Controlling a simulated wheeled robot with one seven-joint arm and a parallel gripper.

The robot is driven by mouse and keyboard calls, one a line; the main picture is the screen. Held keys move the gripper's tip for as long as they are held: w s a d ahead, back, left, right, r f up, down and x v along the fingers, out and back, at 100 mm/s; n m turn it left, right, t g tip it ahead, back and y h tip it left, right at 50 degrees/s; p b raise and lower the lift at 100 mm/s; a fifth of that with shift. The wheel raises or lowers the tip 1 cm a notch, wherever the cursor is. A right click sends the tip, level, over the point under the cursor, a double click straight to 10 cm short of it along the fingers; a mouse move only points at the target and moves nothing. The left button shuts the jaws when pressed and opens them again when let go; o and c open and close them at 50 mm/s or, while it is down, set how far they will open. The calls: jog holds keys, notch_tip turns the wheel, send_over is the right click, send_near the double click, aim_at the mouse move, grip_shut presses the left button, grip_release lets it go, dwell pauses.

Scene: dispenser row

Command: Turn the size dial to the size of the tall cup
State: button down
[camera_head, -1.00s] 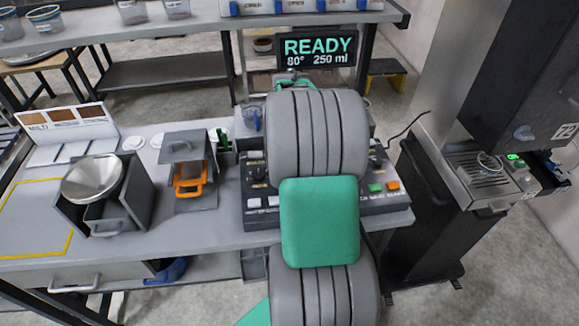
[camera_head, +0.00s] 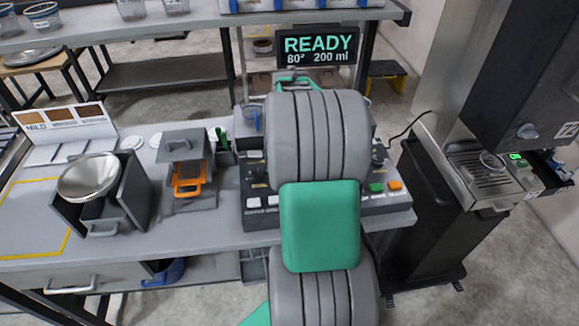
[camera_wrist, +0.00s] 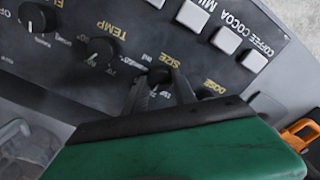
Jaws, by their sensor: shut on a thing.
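The black size dial (camera_wrist: 158,74) sits on the dark control panel under the yellow word SIZE in the wrist view. My gripper (camera_wrist: 160,90) is shut on it, with one finger on each side. The fingers partly cover the dial and the marks around it. In the head view my arm hides the dial and gripper. The display (camera_head: 317,46) reads READY, 80°, 200 ml. Clear cups (camera_head: 132,8) stand on the back shelf; I cannot tell which is the tall cup.
The temp dial (camera_wrist: 102,50) is beside the size dial, and white product buttons (camera_wrist: 227,40) line the panel. A metal funnel bowl (camera_head: 90,177) and an orange-handled unit (camera_head: 187,182) stand left on the bench. A coffee machine (camera_head: 490,170) stands at right.

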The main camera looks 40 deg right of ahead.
jog(key=shift+n, duration=0.4)
jog(key=c, duration=1)
grip_release()
jog(key=shift+r, duration=0.1)
notch_tip(320, 180, up, 8)
jog(key=shift+f+b, duration=0.15)
jog(key=shift+b, duration=0.5)
